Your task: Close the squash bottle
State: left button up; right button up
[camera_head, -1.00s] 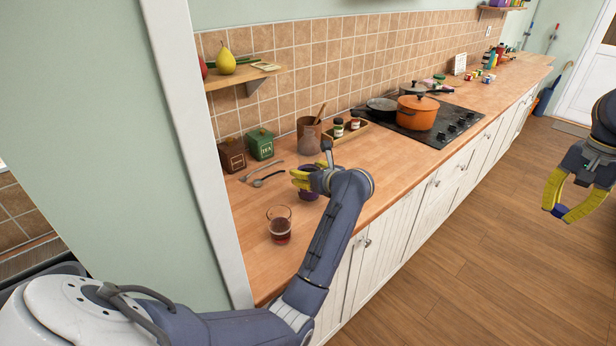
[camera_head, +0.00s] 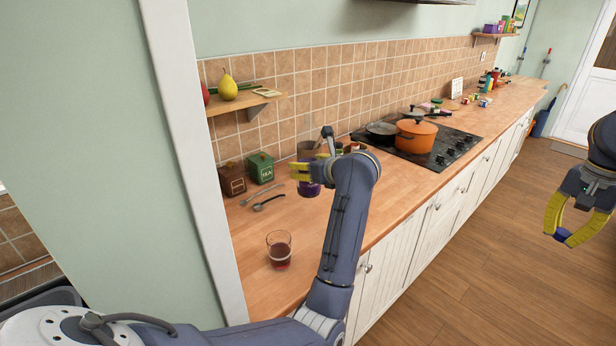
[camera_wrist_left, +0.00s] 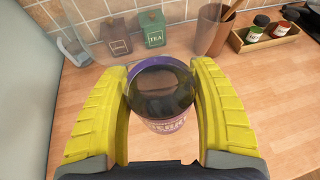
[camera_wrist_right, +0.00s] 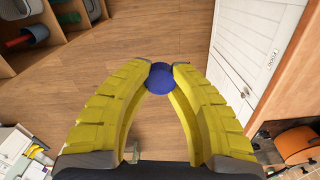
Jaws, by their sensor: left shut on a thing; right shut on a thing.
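My left gripper (camera_head: 303,172) is shut on the squash bottle (camera_head: 309,189), over the left part of the counter. In the left wrist view the bottle (camera_wrist_left: 165,112) sits between the yellow fingers, with a purple label and dark contents. My wrist hides much of it in the head view; I cannot tell whether its base touches the counter. My right gripper (camera_head: 560,236) is shut on a round blue cap (camera_wrist_right: 160,78), held at the fingertips. It is far right of the bottle, out over the floor. The cap also shows in the head view (camera_head: 562,234).
A glass with red drink (camera_head: 280,251) stands at the counter's near end. Spoons (camera_head: 268,202), a green tea box (camera_head: 261,168) and a brown box (camera_head: 232,179) lie left of the bottle. An orange pot (camera_head: 415,136) stands on the hob. A shelf (camera_head: 240,102) juts from the wall.

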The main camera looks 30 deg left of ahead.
aim_at(308, 143)
pick_arm(q)
jog(key=shift+r, duration=3.4)
jog(key=shift+r, duration=0.25)
